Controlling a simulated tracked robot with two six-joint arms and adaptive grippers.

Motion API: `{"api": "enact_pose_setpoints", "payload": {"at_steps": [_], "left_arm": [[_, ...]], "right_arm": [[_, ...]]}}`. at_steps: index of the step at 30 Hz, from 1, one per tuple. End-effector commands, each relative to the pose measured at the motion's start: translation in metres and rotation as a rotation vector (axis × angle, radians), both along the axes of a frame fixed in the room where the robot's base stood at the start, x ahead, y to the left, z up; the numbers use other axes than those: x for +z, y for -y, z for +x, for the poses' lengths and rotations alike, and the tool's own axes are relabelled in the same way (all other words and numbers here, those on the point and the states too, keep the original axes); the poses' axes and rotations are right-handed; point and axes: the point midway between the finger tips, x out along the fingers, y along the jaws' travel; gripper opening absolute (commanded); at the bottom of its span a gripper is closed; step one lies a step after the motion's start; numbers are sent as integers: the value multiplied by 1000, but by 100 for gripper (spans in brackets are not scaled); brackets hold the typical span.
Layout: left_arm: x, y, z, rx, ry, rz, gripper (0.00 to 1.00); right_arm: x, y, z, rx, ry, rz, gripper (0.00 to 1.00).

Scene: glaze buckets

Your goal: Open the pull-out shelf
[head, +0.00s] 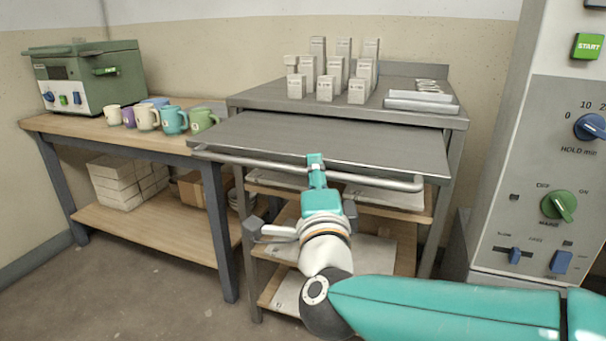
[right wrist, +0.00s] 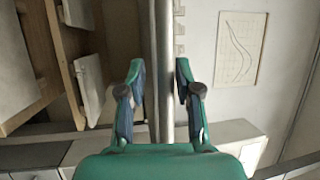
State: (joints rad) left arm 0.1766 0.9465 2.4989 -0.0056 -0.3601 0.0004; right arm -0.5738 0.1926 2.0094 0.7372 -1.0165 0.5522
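The pull-out shelf (head: 320,138) is a grey metal panel under the top of the metal rack in the head view. It juts out in front of the rack top. Its long round handle bar (head: 255,161) runs along the front edge. My right gripper (head: 316,163) is at the middle of this bar. In the right wrist view, the bar (right wrist: 165,50) passes between the two green fingers (right wrist: 160,75). The fingers stand apart, with a narrow gap showing beside the bar. The fingertips are small in the head view. My left gripper is not in view.
A wooden table (head: 110,131) at left carries mugs (head: 174,120) and a green machine (head: 85,75). A control cabinet (head: 540,150) stands at right.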

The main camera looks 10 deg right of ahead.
Motion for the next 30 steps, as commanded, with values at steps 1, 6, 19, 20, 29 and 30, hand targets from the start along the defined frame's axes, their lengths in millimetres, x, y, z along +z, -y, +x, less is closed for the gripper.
{"api": "enact_pose_setpoints", "payload": {"at_steps": [1,6,19,20,29,30], "left_arm": [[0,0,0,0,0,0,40],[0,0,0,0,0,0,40],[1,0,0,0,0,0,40],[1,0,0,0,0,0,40],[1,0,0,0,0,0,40],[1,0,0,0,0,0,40]], "right_arm": [[1,0,0,0,2,0,41],[2,0,0,1,5,0,41],[-3,-5,-36,4,7,1,41],[-4,-7,-42,6,7,0,41],[-16,-13,-97,7,6,1,41],[-17,-14,-101,6,6,0,41]]}}
